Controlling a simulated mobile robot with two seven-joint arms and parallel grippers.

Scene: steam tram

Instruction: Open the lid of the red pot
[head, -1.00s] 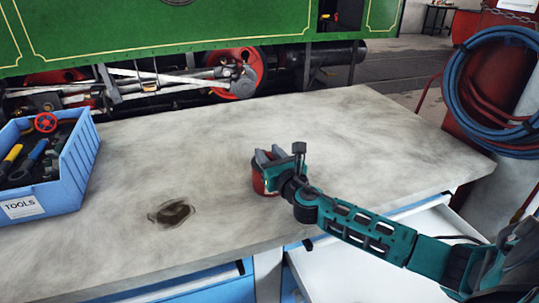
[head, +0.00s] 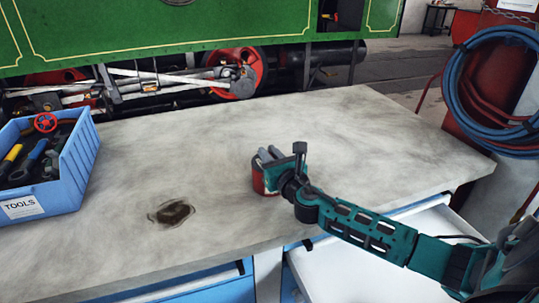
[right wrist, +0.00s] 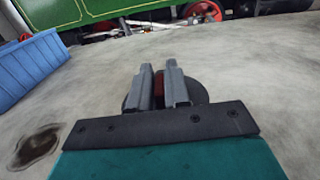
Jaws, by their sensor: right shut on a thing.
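The red pot (head: 258,181) stands on the grey workbench (head: 330,130), partly hidden behind my right gripper. My right gripper (head: 269,155) is over the top of the pot. In the right wrist view its two fingers (right wrist: 159,70) are close together with a small red part (right wrist: 159,88), seemingly the lid's knob, between them. The dark round lid (right wrist: 203,92) shows beside and behind the fingers and looks seated on the pot. My left gripper is not in view.
A blue tool box (head: 72,170) with tools stands at the left of the bench. A dark stain (head: 172,212) marks the bench at front left. An open drawer (head: 350,270) juts out below the front edge. The bench behind the pot is clear.

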